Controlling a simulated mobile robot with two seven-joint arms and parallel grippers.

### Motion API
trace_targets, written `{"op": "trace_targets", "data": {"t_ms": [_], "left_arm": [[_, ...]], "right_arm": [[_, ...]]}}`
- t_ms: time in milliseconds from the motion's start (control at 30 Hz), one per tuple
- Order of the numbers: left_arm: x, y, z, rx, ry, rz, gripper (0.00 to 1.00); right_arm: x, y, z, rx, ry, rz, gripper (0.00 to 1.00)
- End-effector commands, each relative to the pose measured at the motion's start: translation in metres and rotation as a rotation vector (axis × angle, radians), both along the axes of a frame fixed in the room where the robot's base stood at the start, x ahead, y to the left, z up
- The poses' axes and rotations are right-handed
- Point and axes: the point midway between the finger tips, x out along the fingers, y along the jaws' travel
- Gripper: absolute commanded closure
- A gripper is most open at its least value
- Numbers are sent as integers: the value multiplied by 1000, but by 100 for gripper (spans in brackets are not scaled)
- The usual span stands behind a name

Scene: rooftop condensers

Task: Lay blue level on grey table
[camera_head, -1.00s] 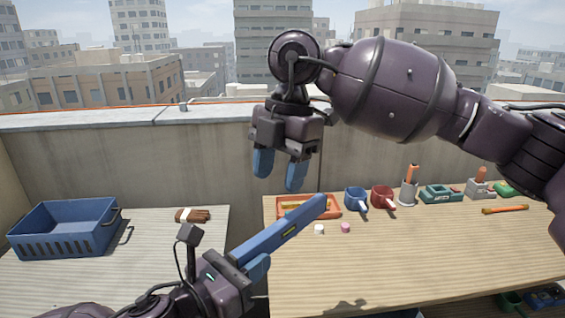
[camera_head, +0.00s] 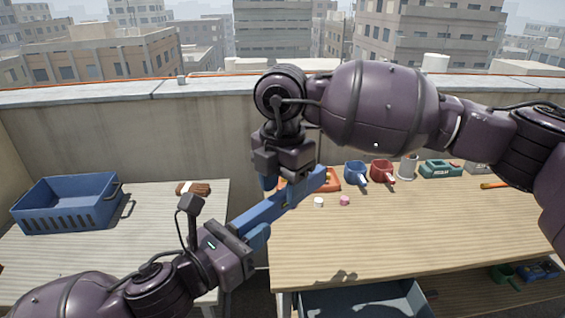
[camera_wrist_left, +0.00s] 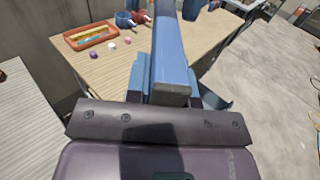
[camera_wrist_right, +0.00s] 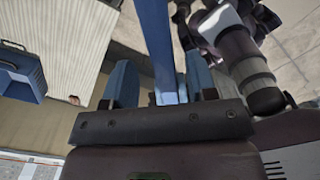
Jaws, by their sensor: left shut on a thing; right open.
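The blue level (camera_head: 290,203) is a long bar, held slanting up to the right in front of the tables. My left gripper (camera_head: 258,236) is shut on its lower end; the left wrist view shows the level (camera_wrist_left: 170,55) between the fingers. My right gripper (camera_head: 283,180) is at the level's upper end. In the right wrist view its fingers (camera_wrist_right: 160,88) are apart, with the level (camera_wrist_right: 158,40) between them; whether either finger touches it I cannot tell. The grey table (camera_head: 150,230) stands at the left, its right edge beside my left gripper.
A gap separates the tables.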

Motion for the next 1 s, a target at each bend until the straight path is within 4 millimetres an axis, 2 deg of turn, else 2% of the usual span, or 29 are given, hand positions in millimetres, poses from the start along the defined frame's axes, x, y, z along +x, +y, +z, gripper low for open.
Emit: {"op": "trace_targets", "data": {"t_ms": [200, 567, 667, 900, 967, 1000], "left_arm": [[0, 0, 1, 0, -1, 0, 100], [0, 0, 1, 0, -1, 0, 100], [0, 0, 1, 0, -1, 0, 100], [-1, -1, 1, -1, -2, -3, 100], [-1, -1, 1, -1, -2, -4, 100], [-1, -1, 1, -1, -2, -4, 72]], "right_arm": [[0, 0, -19, -1, 1, 0, 48], [0, 0, -23, 0, 0, 0, 48], [0, 0, -23, 0, 0, 0, 60], [0, 0, -23, 1, 0, 1, 97], [0, 0, -23, 1, 0, 1, 100], [0, 1, -22, 2, 0, 1, 100]]}}
